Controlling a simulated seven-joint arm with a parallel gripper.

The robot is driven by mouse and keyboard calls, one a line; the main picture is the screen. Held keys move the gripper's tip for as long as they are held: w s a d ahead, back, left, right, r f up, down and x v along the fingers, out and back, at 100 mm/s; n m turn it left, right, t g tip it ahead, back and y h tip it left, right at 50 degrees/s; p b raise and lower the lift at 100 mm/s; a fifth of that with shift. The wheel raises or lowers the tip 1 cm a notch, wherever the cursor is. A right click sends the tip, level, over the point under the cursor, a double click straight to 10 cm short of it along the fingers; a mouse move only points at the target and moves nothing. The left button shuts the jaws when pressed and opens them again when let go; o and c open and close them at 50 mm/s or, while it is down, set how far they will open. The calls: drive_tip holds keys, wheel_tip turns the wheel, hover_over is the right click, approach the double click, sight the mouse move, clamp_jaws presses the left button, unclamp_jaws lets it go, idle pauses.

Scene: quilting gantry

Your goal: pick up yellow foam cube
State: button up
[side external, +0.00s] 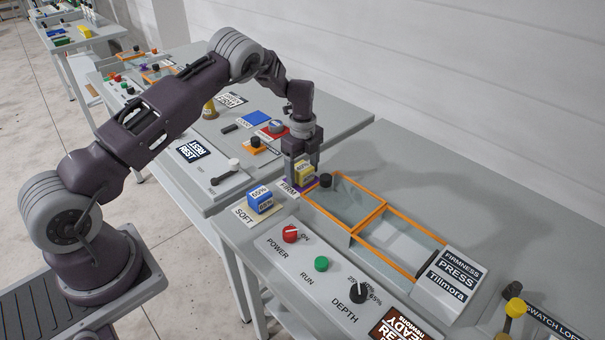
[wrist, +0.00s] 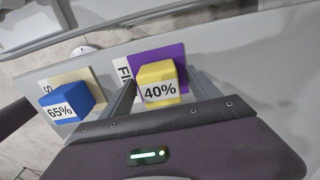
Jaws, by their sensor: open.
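The yellow foam cube (side external: 304,173) stands on the purple pad (side external: 312,187) marked FIRM, at the corner of the press table. In the wrist view the yellow cube (wrist: 157,82) shows a 40% label and lies between the two fingers. My gripper (side external: 302,174) points down over the cube, open, with one finger on each side of it. In the wrist view the gripper (wrist: 160,92) fingers reach along both sides of the cube; I cannot tell whether they touch it.
A blue cube (side external: 261,199) marked 65% stands on the SOFT pad (side external: 240,213), left of the yellow cube. The orange-framed press (side external: 384,206) with a black knob (side external: 326,180) is close on the right. The control panel with red knob (side external: 290,233) and green button (side external: 321,264) lies in front.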

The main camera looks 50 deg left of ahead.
drive_tip(key=c, duration=1.4)
